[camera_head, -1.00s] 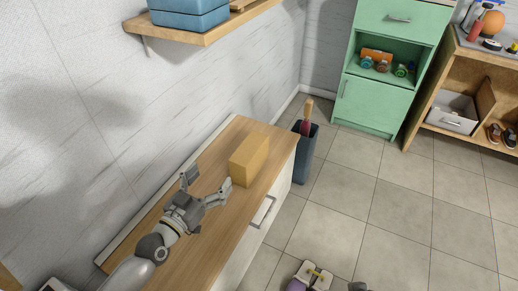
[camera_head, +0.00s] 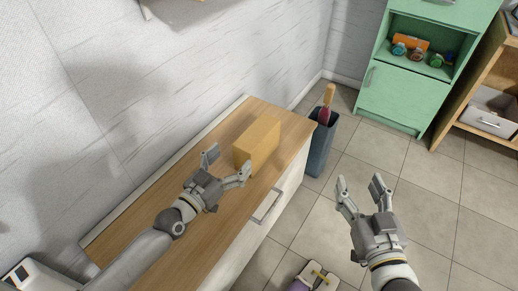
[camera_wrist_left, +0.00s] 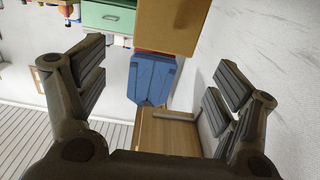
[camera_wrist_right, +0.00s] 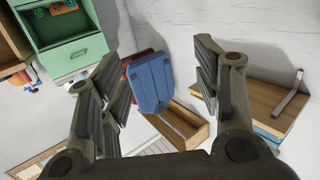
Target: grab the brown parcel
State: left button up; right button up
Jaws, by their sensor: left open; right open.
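The brown parcel (camera_head: 257,143) is an upright tan box near the far end of the wooden counter (camera_head: 186,178). In the left wrist view the parcel (camera_wrist_left: 172,24) shows at the top, cut off by the frame edge. My left gripper (camera_head: 228,164) is open and empty, on the near-left side of the parcel. Its fingers point towards the box, and no grip on it shows. My right gripper (camera_head: 359,184) is open and empty, in front of the floor tiles, to the right of the counter.
A dark blue bin (camera_head: 320,150) holding a red item with a wooden end stands on the floor beyond the counter's end. A green cabinet (camera_head: 400,98) stands at the back right. The wall runs along the counter's left side. The counter left of the parcel looks clear.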

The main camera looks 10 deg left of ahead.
aim_at(242, 154)
pick_arm(q)
notch_tip(242, 154, down, 2)
jog(key=shift+w+f+b, duration=0.1)
jog(key=shift+w+b, duration=0.05)
jog(key=shift+b, duration=0.5)
jog(key=x, duration=0.4)
jog(key=shift+w+d+b, duration=0.2)
jog(key=shift+w+b, duration=0.05)
jog(key=shift+b, duration=0.15)
jog(key=shift+w+d, duration=0.2)
jog(key=shift+w, duration=0.35)
jog(key=b+x, duration=0.1)
jog(key=x, duration=0.3)
jog(key=shift+w+f+b, duration=0.1)
jog(key=shift+w+b, duration=0.25)
jog(key=shift+w, duration=0.05)
pick_arm(e)
jog(key=s+r+t+y, duration=0.2)
jog(key=r+t, duration=0.3)
jog(key=r, duration=0.3)
jog(key=s+r+t+y, duration=0.2)
jog(key=s+r+t, duration=0.2)
jog(key=r, duration=0.4)
jog(key=shift+s+a+t, duration=0.15)
jog(key=shift+s+t, duration=0.25)
jog(key=shift+t, duration=0.3)
pick_arm(q)
jog(key=shift+c, duration=0.3)
pick_arm(e)
jog(key=shift+r, duration=0.1)
